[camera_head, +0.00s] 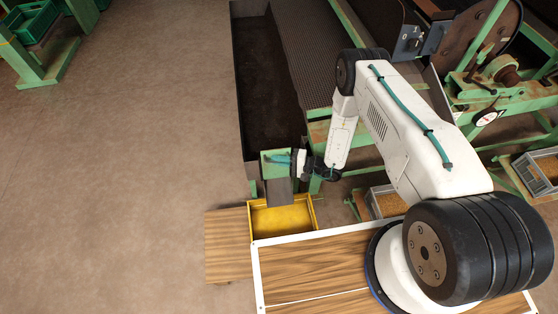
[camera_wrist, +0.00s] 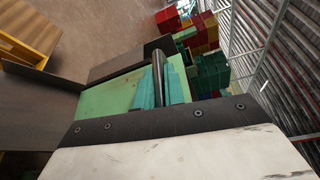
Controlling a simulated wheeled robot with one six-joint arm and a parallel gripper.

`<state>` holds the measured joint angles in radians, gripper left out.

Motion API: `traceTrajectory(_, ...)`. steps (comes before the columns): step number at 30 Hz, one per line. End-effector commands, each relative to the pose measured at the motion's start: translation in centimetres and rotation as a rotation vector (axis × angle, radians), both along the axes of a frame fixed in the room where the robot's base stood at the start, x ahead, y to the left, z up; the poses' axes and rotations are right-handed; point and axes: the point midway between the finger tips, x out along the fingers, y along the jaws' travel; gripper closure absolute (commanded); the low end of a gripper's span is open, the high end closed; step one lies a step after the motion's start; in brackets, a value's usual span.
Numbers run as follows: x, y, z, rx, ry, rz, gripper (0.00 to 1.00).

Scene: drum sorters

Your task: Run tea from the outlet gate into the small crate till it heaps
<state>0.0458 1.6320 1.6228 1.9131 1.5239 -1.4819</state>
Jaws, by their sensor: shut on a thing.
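The small yellow crate (camera_head: 257,221) sits below the outlet, its yellow floor showing and no tea visible in it. Its edge also shows in the wrist view (camera_wrist: 30,35). Above it is the green outlet gate (camera_head: 268,170) with a grey chute (camera_head: 280,192) sloping down to the crate. Dark tea (camera_head: 270,90) lies in the long trough behind the gate. My gripper (camera_head: 284,158) is at the top of the gate. In the wrist view its teal fingers (camera_wrist: 160,88) are shut on a dark metal bar, the gate's handle (camera_wrist: 159,62).
The crate stands on a wooden platform (camera_head: 225,245) next to my wood-topped base. Green machine frames and metal trays (camera_head: 388,203) of brown material stand to the right. A green crate (camera_head: 33,22) is at the far left. The floor at left is clear.

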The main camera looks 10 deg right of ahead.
Motion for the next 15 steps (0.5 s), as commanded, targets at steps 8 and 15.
traceTrajectory(8,0.2,0.0,3.5,0.0,-0.004,0.0,1.0)
traceTrajectory(15,0.1,0.0,3.8,0.001,-0.003,0.0,1.0)
